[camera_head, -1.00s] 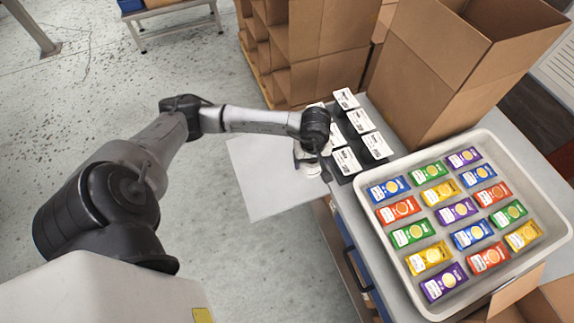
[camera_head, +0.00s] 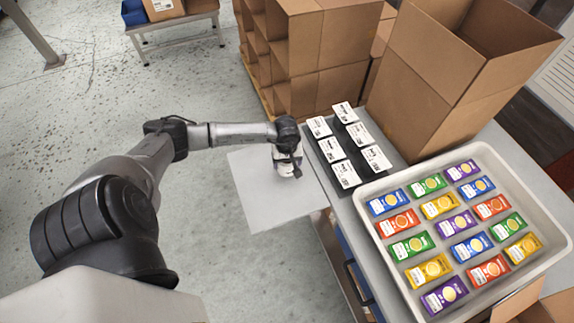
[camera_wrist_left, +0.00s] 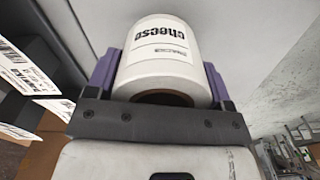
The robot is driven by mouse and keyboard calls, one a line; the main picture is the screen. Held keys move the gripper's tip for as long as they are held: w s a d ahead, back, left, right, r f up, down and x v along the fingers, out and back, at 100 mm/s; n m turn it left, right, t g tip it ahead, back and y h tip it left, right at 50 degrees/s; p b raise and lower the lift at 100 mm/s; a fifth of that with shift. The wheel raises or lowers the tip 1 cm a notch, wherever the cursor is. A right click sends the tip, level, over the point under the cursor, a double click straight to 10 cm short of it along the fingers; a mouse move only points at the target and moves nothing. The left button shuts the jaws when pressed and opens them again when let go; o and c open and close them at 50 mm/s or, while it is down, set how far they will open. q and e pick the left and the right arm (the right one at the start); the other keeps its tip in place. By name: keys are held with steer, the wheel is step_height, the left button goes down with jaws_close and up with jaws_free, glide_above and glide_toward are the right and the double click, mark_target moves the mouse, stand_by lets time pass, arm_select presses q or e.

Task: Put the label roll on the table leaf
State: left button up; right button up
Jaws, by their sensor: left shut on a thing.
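The label roll (camera_head: 283,169) is white with a brown core. In the left wrist view the roll (camera_wrist_left: 165,50) carries the word "cheese" and sits between two purple finger pads. My left gripper (camera_head: 288,163) is shut on it, and the wrist partly hides it in the head view. The table leaf (camera_head: 268,206) is a flat light grey panel at the left side of the table. Roll and gripper appear over the leaf's right part; whether the roll touches it I cannot tell. My right gripper is out of view.
A black holder with several white label cards (camera_head: 345,173) stands on the table just right of the leaf. A pale tray (camera_head: 396,262) of colourful packets is at the right. An open carton (camera_head: 425,95) stands behind. The leaf's left and front parts are clear.

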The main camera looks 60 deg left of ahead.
arm_select(q)
steer(key=shift+f, duration=1.45)
